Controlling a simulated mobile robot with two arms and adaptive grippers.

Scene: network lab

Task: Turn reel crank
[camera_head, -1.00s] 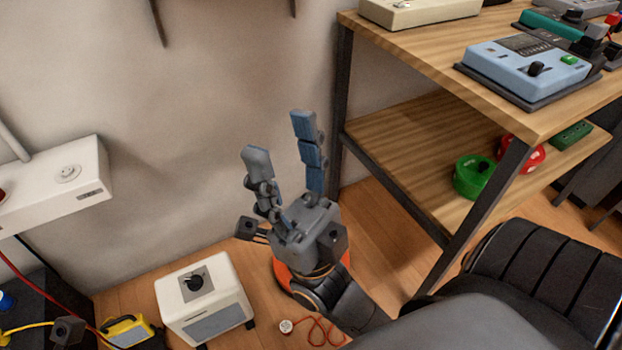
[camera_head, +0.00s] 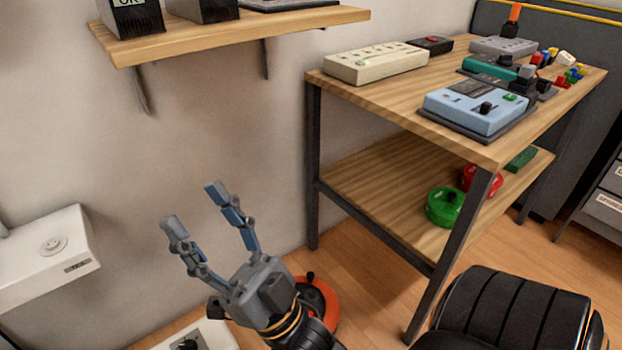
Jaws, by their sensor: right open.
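An orange reel (camera_head: 328,301) lies on the floor at the foot of the wall. It has a dark centre and a small black crank knob (camera_head: 310,276) standing up from it. My right gripper (camera_head: 193,206) is open and empty, with its fingers pointing up and left in front of the wall. Its palm and wrist cover the left part of the reel. The fingers are apart from the crank. My left gripper is not in view.
A wooden bench (camera_head: 345,93) with several devices stands right of the reel. Its lower shelf (camera_head: 375,195) holds a green reel (camera_head: 444,208) and a red reel (camera_head: 483,180). A white box (camera_head: 212,335) is partly cut off below. A wall shelf (camera_head: 240,32) hangs above.

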